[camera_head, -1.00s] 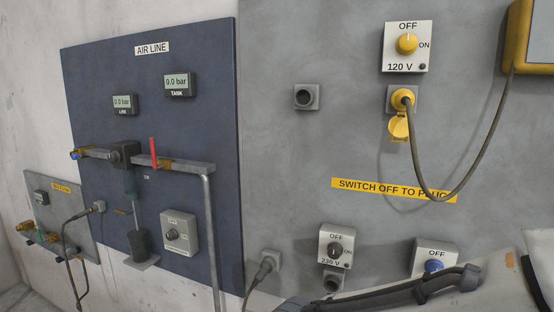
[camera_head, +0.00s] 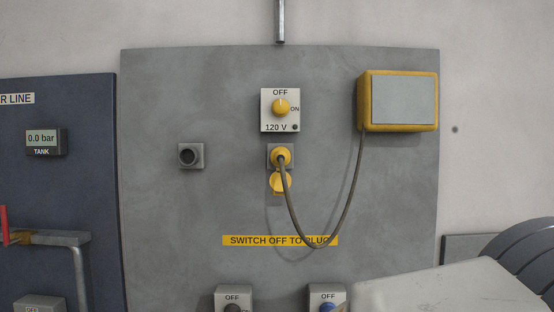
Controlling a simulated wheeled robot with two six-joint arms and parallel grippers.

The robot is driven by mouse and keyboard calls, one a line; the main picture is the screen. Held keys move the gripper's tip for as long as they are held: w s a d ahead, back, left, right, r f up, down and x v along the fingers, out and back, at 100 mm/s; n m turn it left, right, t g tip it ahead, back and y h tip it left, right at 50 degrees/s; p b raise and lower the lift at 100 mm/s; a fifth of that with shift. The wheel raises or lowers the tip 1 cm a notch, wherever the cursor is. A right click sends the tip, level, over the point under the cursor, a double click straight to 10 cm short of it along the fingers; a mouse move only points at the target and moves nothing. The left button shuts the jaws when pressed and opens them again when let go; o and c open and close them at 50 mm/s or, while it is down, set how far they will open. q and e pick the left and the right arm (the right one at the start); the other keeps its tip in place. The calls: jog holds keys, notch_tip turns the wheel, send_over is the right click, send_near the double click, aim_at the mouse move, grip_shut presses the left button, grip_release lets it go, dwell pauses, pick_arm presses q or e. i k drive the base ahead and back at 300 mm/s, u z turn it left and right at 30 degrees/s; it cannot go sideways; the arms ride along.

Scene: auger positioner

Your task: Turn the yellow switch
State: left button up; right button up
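The yellow switch (camera_head: 281,107) is a round knob on a white plate (camera_head: 266,121) marked OFF at the top, ON at the right and 120 V below. It sits on the grey wall panel, slightly right of the middle of the head view. Its white mark appears to point up toward OFF. Below it, a yellow socket (camera_head: 279,154) holds a plug with a dark cable.
The cable hangs in a loop to a yellow-framed box (camera_head: 400,100) on the right. An empty grey socket (camera_head: 190,156) is on the left. Two more switch boxes, one with a black knob (camera_head: 233,307) and one with a blue knob (camera_head: 328,306), show at the bottom edge.

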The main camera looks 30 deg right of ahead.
aim_at(279, 107)
jog(key=u, duration=1.85)
jog(key=i, duration=1.75)
jog(key=z, duration=4.2)
